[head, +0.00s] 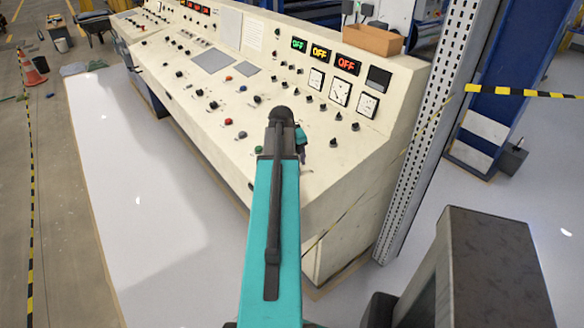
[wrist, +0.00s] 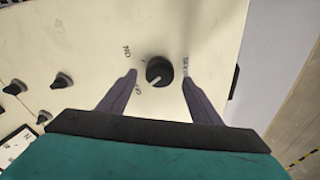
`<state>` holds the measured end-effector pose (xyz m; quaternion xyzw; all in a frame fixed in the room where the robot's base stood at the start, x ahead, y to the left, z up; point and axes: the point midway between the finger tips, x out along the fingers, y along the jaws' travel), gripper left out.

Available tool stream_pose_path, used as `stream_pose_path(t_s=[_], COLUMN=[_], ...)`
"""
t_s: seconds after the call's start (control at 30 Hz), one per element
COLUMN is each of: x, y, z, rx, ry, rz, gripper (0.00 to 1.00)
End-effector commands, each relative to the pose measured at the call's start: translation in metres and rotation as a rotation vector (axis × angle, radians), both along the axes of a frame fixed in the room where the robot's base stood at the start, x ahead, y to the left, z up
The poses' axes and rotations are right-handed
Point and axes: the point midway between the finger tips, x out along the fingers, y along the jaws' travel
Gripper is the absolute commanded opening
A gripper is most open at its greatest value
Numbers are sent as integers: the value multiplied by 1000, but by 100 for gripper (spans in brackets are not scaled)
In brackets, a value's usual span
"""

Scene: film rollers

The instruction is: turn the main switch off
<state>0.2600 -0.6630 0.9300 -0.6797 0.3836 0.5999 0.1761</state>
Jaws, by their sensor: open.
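The main switch is a black rotary knob (wrist: 159,71) on the cream panel. In the wrist view its white pointer line is directed to the lower left, towards a partly hidden label. An "ON" label is at its upper left, and a label that seems to read "MAIN" is at its right. My gripper (wrist: 158,78) is open, with one finger on each side of the knob. Gaps show between fingers and knob; I cannot tell the depth between them.
The long cream console (head: 310,180) carries several other knobs, buttons and dials close by. Lit signs (head: 320,53) along its back read OFF. A cardboard box (head: 372,40) sits on top. A perforated metal post (head: 425,130) stands at the console's right end.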

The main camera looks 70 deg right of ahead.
Motion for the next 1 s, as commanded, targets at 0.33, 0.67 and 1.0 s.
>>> stream_pose_path(t_s=[0.33, 0.67, 1.0], x=[1, 1, 1], y=[12, 22, 32], z=[34, 67, 97], rx=[-1, 0, 1], ry=[0, 0, 1], rz=[1, 1, 1], gripper=[58, 58, 58])
